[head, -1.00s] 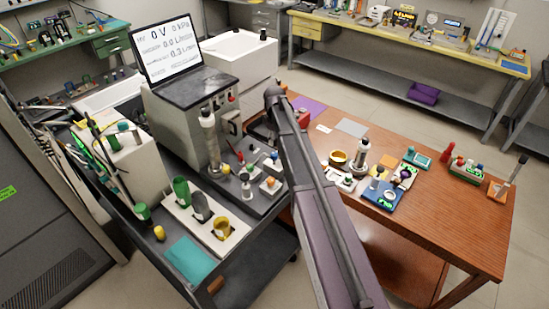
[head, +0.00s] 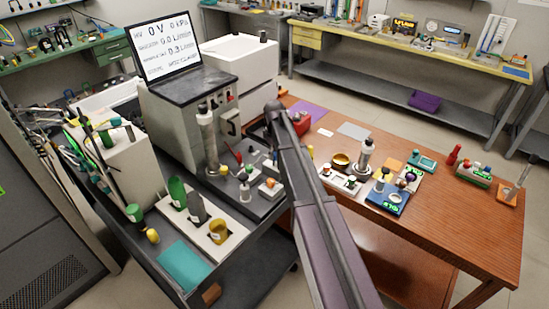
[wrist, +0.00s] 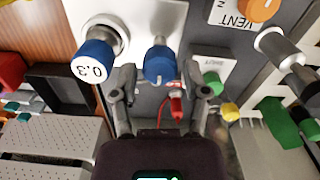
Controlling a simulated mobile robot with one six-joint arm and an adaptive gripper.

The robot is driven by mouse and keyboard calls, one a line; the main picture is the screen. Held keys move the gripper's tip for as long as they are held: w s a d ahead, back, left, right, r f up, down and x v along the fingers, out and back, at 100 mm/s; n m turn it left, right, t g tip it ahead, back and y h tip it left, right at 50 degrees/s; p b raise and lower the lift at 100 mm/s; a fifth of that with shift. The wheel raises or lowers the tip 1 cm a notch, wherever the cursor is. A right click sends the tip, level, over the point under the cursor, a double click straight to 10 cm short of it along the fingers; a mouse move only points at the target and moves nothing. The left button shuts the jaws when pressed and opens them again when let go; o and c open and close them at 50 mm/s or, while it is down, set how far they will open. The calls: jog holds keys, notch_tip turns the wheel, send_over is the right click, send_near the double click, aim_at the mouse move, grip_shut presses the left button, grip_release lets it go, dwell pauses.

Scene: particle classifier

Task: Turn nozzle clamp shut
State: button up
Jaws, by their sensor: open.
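In the wrist view my gripper (wrist: 161,88) is open, its two dark fingers spread apart. A small blue knob (wrist: 159,63) on a metal stem stands between and just beyond the fingertips, with no visible contact. A red part (wrist: 176,105) on a thin stem lies between the fingers, lower in the picture. A larger blue knob (wrist: 94,62) with a white face marked 0.3 is to the left. No part is labelled as the nozzle clamp, so I cannot tell which one it is. In the head view my arm hides the gripper.
An orange knob (wrist: 262,8) by a VENT label and a grey cylinder (wrist: 280,45) are at upper right in the wrist view. Green and yellow parts lie on the right.

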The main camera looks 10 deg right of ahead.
jog(key=shift+f, duration=0.3)
grip_shut()
